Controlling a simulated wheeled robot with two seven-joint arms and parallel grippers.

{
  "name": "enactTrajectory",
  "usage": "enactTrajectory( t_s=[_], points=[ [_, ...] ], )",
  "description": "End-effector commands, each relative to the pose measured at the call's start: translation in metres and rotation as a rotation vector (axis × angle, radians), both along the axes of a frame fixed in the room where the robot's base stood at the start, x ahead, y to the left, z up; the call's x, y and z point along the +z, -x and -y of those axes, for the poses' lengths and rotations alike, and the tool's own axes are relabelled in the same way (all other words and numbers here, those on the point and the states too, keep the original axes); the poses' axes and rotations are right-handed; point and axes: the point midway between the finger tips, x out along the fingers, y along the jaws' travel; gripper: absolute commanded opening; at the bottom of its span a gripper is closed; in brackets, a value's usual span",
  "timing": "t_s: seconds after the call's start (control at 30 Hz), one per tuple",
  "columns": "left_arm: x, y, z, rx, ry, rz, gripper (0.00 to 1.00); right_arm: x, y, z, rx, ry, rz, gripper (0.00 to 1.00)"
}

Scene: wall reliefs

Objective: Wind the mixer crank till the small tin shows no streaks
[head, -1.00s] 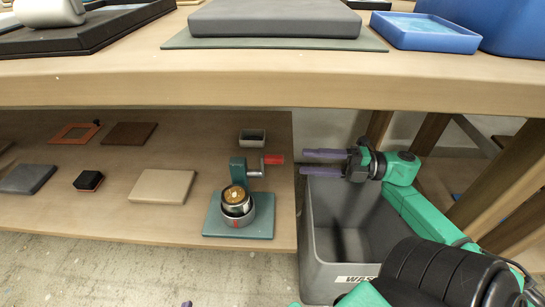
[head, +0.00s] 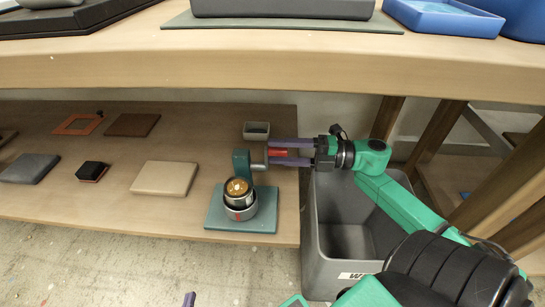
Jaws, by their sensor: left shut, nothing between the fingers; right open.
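The mixer stands on the lower shelf, with a teal base plate (head: 262,222), an upright teal post (head: 241,163) and a red crank handle (head: 280,152) pointing right. The small tin (head: 237,199) sits in a grey holder with a red mark on the base. Its content is brown-orange with pale patches, so streaks seem to show. My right gripper (head: 288,152) is open, its purple fingers lying above and below the red handle, not closed on it. My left gripper (head: 190,299) shows only as a purple fingertip at the bottom edge, shut and empty.
A grey waste bin (head: 312,240) stands right of the shelf, under my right arm. A beige slab (head: 165,178) and other flat pieces lie to the left. The thick upper tabletop (head: 270,70) overhangs the shelf.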

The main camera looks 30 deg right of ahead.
Motion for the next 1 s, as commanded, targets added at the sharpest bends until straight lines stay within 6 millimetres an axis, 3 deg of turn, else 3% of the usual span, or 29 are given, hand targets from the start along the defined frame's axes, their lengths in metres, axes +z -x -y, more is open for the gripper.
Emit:
enactTrajectory(
  t_s=[0.13, 0.23, 0.27, 0.47, 0.67, 1.0],
  points=[
    [0.000, 0.000, 0.000, 0.000, 0.000, -0.001, 0.00, 0.000, 0.000, 0.000, 0.000, 0.000, 0.000, 0.51],
    [0.000, 0.000, 0.000, 0.000, 0.000, -0.001, 0.00, 0.000, 0.000, 0.000, 0.001, 0.000, 0.000, 0.13],
    [0.000, 0.000, 0.000, 0.000, 0.000, -0.001, 0.00, 0.000, 0.000, 0.000, 0.001, 0.000, 0.000, 0.09],
    [0.003, 0.000, 0.000, 0.000, -0.002, -0.001, 0.00, 0.000, 0.003, -0.002, 0.001, -0.001, -0.002, 0.09],
    [0.020, 0.000, 0.000, 0.000, -0.002, -0.001, 0.00, -0.006, 0.021, -0.016, 0.000, -0.002, -0.005, 0.09],
    [0.019, 0.000, 0.000, 0.000, -0.002, -0.001, 0.00, -0.012, 0.024, -0.018, 0.000, 0.001, -0.003, 0.10]
  ],
)
